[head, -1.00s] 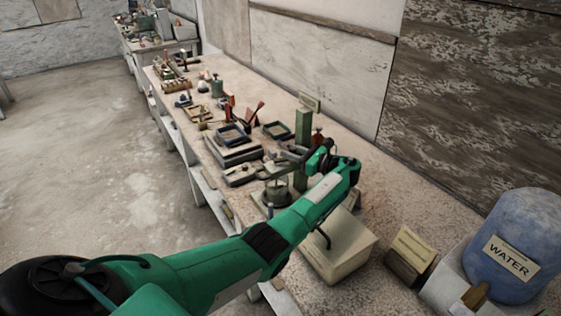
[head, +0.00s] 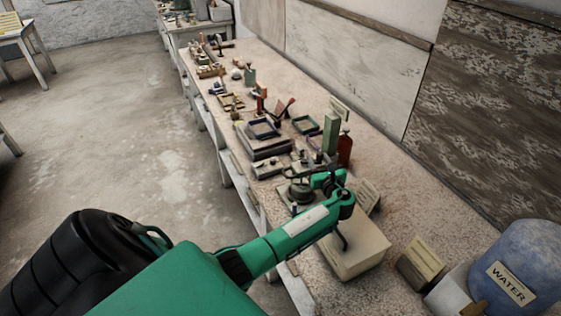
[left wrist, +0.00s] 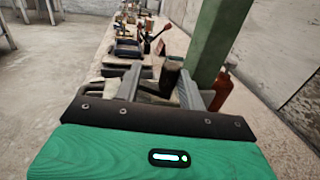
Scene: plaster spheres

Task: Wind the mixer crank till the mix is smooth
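The mixer has a green upright post (head: 330,135) and a dark round pot (head: 301,192) at its foot. The post also shows large in the left wrist view (left wrist: 215,45). My left gripper (head: 320,180) is at the post, above and just right of the pot. In the left wrist view a dark brown upright knob (left wrist: 171,76), which looks like the crank's handle, stands between the parted fingers of my left gripper (left wrist: 158,78), nearer the right finger. The fingers do not look closed on it. The crank's arm and the mix are hidden. My right gripper is out of view.
A pale box (head: 355,255) with a dark bent rod is beneath my left arm. A blue WATER drum (head: 520,265) stands at the bench's near right. A red bottle (head: 345,150) is right of the post. Trays and tools (head: 263,130) line the bench behind. Open floor lies left.

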